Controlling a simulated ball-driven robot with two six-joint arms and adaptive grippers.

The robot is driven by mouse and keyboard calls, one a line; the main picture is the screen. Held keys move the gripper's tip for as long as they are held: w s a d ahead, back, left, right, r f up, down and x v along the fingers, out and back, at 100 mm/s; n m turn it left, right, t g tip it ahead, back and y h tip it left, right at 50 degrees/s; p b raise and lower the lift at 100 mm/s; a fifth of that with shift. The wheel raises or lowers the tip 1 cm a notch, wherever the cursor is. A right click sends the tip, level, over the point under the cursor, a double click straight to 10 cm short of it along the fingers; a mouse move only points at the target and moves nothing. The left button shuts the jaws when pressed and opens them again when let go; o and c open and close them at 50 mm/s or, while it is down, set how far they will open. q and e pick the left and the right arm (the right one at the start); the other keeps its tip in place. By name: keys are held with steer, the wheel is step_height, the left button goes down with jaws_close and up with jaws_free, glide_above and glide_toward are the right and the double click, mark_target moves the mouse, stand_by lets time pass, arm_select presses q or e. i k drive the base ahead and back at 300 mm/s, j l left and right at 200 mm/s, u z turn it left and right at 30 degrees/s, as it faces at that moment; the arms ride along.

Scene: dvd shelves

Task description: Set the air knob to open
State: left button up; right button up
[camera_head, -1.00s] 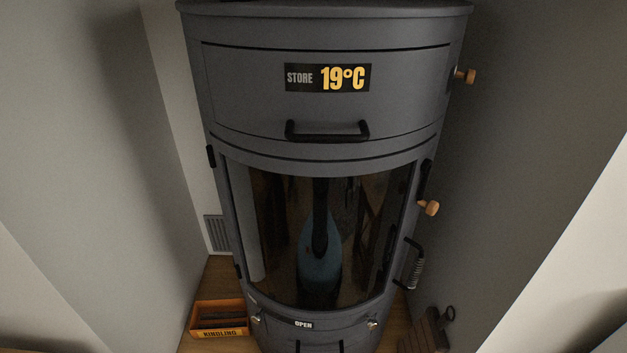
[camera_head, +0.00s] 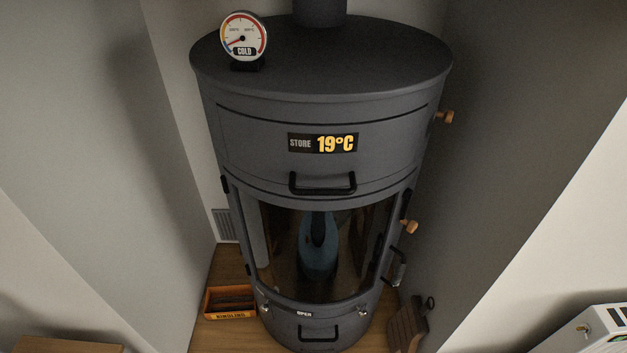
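A dark grey round stove (camera_head: 240,150) stands in front of me. A small label reading OPEN (camera_head: 304,314) is on its lower front, below the curved glass door (camera_head: 285,285). A small shiny fitting (camera_head: 265,309) sits left of the label and another (camera_head: 362,310) sits right of it. Two wooden knobs stick out on the stove's right side, an upper one (camera_head: 445,117) and a lower one (camera_head: 409,227). I cannot tell which of these is the air knob. Neither of my grippers is in view.
A gauge reading COLD (camera_head: 244,38) stands on the stove top. A display (camera_head: 323,143) reads STORE 19°C. An orange kindling box (camera_head: 230,315) is at the lower left. Walls stand close on both sides. A white unit (camera_head: 602,327) is at the lower right.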

mark_target(265, 308)
steer(key=i+l+z, duration=0.1)
steer(key=l+z, duration=0.15)
steer(key=i+l+z, duration=0.1)
steer(key=l+z, duration=0.15)
steer(key=u, duration=1.45)
